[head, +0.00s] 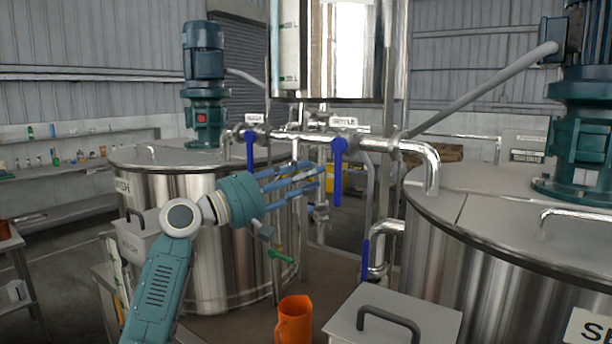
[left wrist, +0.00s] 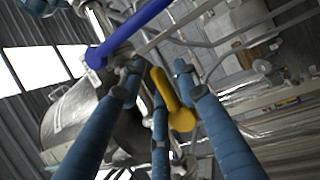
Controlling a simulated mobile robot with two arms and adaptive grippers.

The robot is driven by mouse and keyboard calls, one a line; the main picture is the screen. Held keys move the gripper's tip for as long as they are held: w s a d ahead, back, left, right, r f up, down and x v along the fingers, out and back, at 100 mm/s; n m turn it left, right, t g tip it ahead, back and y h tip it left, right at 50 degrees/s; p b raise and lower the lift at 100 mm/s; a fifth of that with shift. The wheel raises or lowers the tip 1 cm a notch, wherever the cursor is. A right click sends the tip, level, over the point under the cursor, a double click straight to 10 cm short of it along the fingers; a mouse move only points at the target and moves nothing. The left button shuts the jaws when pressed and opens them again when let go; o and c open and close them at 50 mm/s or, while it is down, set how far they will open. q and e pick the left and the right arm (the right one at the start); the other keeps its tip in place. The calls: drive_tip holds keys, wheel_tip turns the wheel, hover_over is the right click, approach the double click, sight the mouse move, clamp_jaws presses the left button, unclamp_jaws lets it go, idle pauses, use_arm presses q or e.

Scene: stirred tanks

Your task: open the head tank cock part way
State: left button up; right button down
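The head tank (head: 335,50), a shiny upright cylinder with a level scale, stands at the top middle of the head view. Pipes below it carry two blue levers, one under the WASH label (head: 250,150) and one under the other label (head: 339,158), both hanging down. My left gripper (head: 318,178) is at pipe height, between and below these levers. In the left wrist view its blue fingers (left wrist: 160,75) are spread. A yellow lever (left wrist: 173,100) shows between them, without clear contact. A blue lever (left wrist: 128,35) passes above the fingers. Which lever is the head tank cock is unclear. My right gripper is out of view.
Large steel tanks stand at left (head: 180,190) and right (head: 480,240), with motors on top. An orange jug (head: 293,322) and a grey box (head: 395,318) are at the front. A green lever (head: 281,256) is low beside my left arm. Pipes crowd the middle.

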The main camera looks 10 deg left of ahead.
use_arm(q)
clamp_jaws()
drive_tip(key=shift+f+m+g+b, duration=0.4)
drive_tip(key=shift+f+m+b, duration=0.15)
drive_tip(key=shift+m+b, duration=0.35)
drive_tip(key=shift+f+m+g, duration=0.2)
drive_tip(key=shift+m+g, duration=0.1)
drive_tip(key=shift+m, duration=0.5)
drive_tip(key=shift+f+m+g+y, duration=0.35)
drive_tip(key=shift+m+y, duration=0.15)
drive_tip(key=shift+m, duration=0.3)
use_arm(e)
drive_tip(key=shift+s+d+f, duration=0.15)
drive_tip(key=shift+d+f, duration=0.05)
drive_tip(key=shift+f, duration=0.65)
use_arm(q)
drive_tip(key=shift+o, duration=2.1)
unclamp_jaws()
drive_tip(key=shift+a, duration=0.1)
drive_tip(key=shift+a+r, duration=0.1)
drive_tip(key=shift+s+a, duration=0.1)
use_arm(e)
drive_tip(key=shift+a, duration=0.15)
use_arm(q)
drive_tip(key=v, duration=1.1)
drive_tip(key=shift+s+a, duration=0.25)
drive_tip(key=shift+s, duration=0.1)
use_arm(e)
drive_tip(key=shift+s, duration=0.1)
